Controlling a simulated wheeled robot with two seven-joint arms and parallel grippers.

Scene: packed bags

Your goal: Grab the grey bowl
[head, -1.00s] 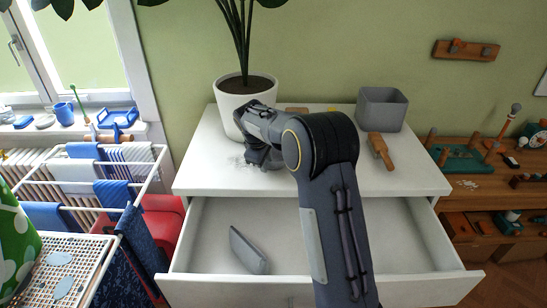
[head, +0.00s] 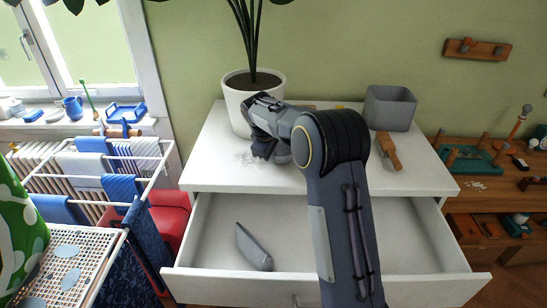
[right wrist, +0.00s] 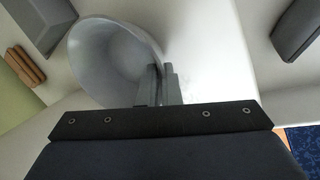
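The grey bowl (right wrist: 105,62) shows in the right wrist view, with its hollow inside visible and the fingers at its rim. My right gripper (right wrist: 160,80) has one finger inside the bowl and one outside, close together with the rim between them, so it looks shut on the rim. In the head view my right gripper (head: 262,152) is low over the white dresser top, in front of the plant pot. There the bowl is mostly or wholly hidden by my right arm. My left gripper is not in view.
On the white dresser (head: 215,165) stand a white plant pot (head: 246,98), a square grey container (head: 390,110) and a brown wooden item (head: 388,150). The open drawer (head: 225,283) below holds a dark grey object (head: 253,248). A drying rack (head: 75,165) stands at the left.

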